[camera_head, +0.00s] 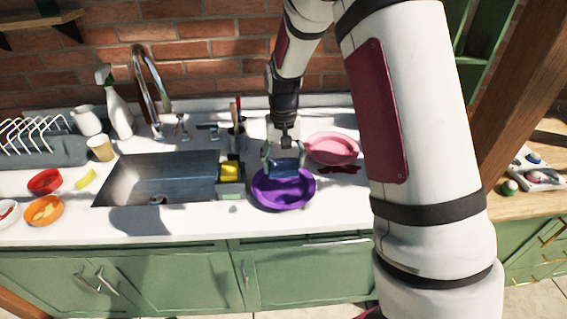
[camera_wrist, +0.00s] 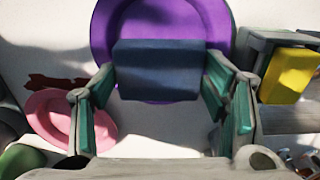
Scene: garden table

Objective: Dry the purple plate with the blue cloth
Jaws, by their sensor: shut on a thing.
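The purple plate (camera_head: 268,200) lies on the white counter to the right of the sink. It also shows in the wrist view (camera_wrist: 212,18). The blue cloth (camera_head: 284,167) is a dark blue folded block between the fingers of my gripper (camera_head: 284,158). In the wrist view the cloth (camera_wrist: 158,70) covers the near middle part of the plate. My gripper (camera_wrist: 160,85) is shut on the cloth, with a finger at each side of it. I cannot tell whether the cloth touches the plate's surface.
A pink plate (camera_head: 332,147) stands behind and right of the purple plate, with a dark red item (camera_head: 340,169) by it. The sink (camera_head: 140,186) is left, with a caddy holding a yellow sponge (camera_head: 230,171) beside it. A utensil cup (camera_head: 236,135) stands behind.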

